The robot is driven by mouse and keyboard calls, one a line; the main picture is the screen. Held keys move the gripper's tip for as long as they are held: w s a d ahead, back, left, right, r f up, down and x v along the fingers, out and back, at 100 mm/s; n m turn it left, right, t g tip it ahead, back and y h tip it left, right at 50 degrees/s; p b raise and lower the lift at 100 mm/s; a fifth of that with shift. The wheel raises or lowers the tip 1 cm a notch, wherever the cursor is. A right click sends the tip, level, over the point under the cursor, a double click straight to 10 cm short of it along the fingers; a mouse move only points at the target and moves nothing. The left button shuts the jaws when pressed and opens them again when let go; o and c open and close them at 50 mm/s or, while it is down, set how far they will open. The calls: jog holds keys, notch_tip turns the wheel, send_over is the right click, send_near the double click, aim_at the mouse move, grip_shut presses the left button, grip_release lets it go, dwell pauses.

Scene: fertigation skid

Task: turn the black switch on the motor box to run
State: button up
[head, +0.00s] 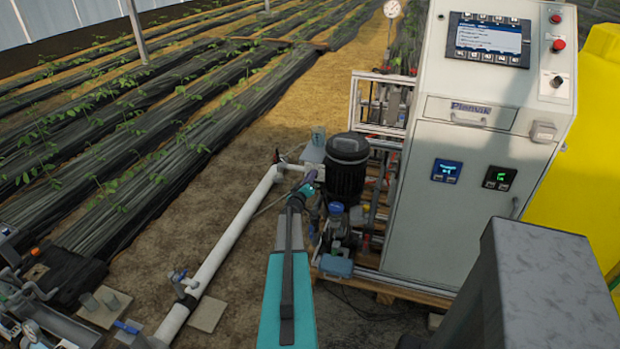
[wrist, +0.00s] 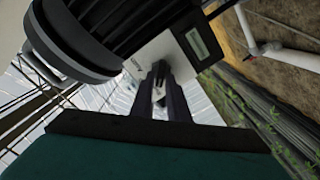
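The motor is a dark finned cylinder with a round cap (head: 347,165), and it fills the upper left of the wrist view (wrist: 85,45). In the head view the box (head: 317,146) is small, left of the motor. My gripper (head: 308,181) is beside the motor. I cannot make out the black switch. I cannot tell whether the fingers touch the box or hold anything.
A white pipe (head: 232,228) runs along the ground left of my arm. The pale control cabinet (head: 470,190) stands close on the right, with a yellow tank (head: 582,180) behind it. Pump parts and a blue-capped bottle (head: 336,218) sit below the motor.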

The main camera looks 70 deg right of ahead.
jog(key=shift+o, duration=1.2)
jog(key=shift+a, duration=0.15)
jog(key=a+b, duration=0.2)
jog(key=a, duration=1.1)
jog(key=shift+s+a+b, duration=0.25)
jog(key=shift+s+b, duration=0.1)
jog(key=shift+s, duration=0.05)
